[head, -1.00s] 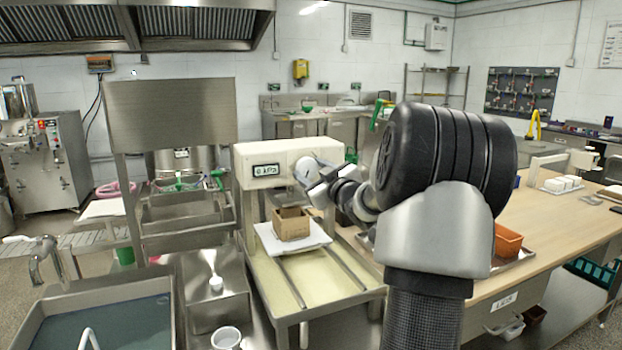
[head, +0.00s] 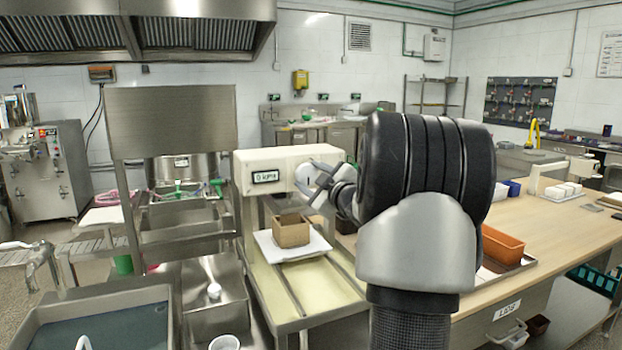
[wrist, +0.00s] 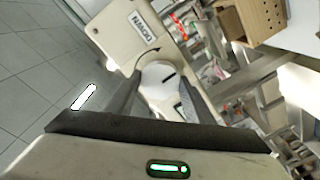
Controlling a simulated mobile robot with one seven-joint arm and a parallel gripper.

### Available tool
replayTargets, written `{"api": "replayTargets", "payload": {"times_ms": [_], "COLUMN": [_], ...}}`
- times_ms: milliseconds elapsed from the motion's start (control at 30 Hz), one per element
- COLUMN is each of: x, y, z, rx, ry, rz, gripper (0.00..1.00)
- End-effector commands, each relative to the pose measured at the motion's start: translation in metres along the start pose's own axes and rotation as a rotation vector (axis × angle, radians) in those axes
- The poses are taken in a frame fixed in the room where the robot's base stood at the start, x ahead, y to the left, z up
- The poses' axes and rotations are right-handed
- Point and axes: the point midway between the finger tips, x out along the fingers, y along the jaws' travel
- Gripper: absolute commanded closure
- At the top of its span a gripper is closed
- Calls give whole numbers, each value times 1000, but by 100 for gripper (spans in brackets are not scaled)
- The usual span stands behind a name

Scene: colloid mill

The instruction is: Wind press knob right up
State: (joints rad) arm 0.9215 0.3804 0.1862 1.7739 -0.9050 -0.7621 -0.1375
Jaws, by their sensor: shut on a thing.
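The press is a cream box (head: 285,165) with a small display on its front, standing over a frame with a pale bed. Its round white knob (wrist: 158,82), with a dark mark on its face, shows in the wrist view. My gripper (wrist: 160,90) is shut on the knob, one dark finger at each side. In the head view the knob (head: 304,178) is partly hidden by my gripper. A cardboard-brown box mould (head: 291,231) sits on a white board (head: 268,250) below the press head.
A steel sink (head: 100,320) is at the lower left, with a steel stand and panel (head: 172,120) behind. A wooden table (head: 560,215) with an orange tray (head: 503,246) lies to the right. My arm blocks the middle.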

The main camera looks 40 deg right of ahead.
Motion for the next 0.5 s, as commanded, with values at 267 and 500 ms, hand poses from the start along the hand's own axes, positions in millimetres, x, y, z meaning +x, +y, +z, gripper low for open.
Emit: {"api": "replayTargets", "payload": {"times_ms": [267, 500], "x": [0, 0], "y": [0, 0], "z": [0, 0], "rx": [-3, -1], "ry": [0, 0], "rz": [0, 0], "gripper": [34, 34]}}
